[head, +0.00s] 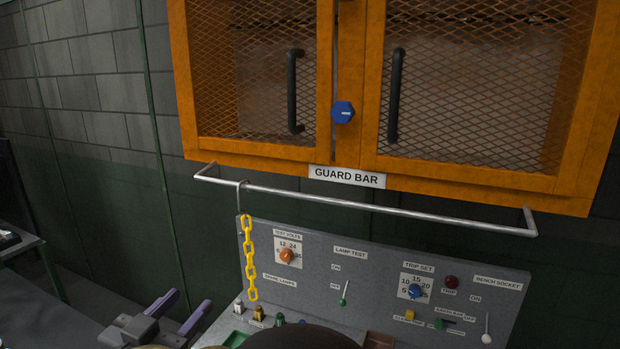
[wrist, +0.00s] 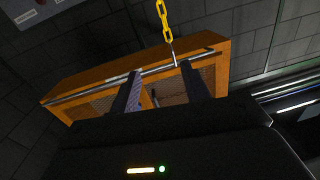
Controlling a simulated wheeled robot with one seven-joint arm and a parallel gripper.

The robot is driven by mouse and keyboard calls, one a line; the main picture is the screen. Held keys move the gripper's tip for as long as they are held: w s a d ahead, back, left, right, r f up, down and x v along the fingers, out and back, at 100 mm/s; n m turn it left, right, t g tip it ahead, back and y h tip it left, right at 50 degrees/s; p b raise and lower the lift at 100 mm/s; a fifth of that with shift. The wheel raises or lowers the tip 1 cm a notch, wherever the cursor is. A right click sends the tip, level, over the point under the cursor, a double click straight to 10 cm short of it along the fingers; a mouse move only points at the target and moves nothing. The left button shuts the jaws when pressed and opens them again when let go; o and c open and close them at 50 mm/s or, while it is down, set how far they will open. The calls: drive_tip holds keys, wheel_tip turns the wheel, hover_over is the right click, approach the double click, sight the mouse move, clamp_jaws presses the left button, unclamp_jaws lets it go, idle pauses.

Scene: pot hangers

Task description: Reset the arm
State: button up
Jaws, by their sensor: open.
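My gripper (head: 184,306) shows at the lower left in the head view, with two purple fingers spread apart. It is open and nothing shows between the fingers. In the wrist view its two dark fingers (wrist: 160,68) are apart, with the orange cabinet and the rail beyond them. In the head view the gripper is left of and below a yellow chain (head: 249,258), apart from it. The chain hangs by a metal hook (head: 241,196) from the guard bar (head: 365,207). The chain also shows in the tilted wrist view (wrist: 164,16). My arm behind the gripper is mostly out of view.
An orange mesh-door cabinet (head: 350,160) with black handles and a blue knob is above the bar. Below is a grey control panel (head: 375,270) with knobs, switches and labels. A dark bench (head: 22,245) stands at the far left. A dark wall is behind.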

drive_tip(key=w+d+f+n+y, duration=0.1)
drive_tip(key=w+d+y, duration=0.15)
drive_tip(key=w, duration=0.35)
drive_tip(key=w+d+f+n+y, duration=0.2)
drive_tip(key=w+y, duration=0.1)
drive_tip(key=w, duration=0.2)
drive_tip(key=w+d+f+n+g+y, duration=0.25)
drive_tip(key=d+f+g, duration=0.2)
drive_tip(key=d, duration=0.25)
drive_tip(key=s+d+f+g+h, duration=0.1)
drive_tip(key=s+d+f+g, duration=0.2)
drive_tip(key=d, duration=0.4)
drive_tip(key=s+d+f+m+g+h, duration=0.1)
drive_tip(key=s+d+f+g, duration=0.2)
drive_tip(key=s+d+f, duration=0.3)
drive_tip(key=s+d+f+g, duration=0.4)
drive_tip(key=s+d, duration=0.3)
drive_tip(key=d, duration=0.3)
drive_tip(key=shift+s+f+h, duration=0.4)
drive_tip(key=shift+f, duration=0.35)
drive_tip(key=shift+m, duration=0.25)
drive_tip(key=shift+c, duration=0.2)
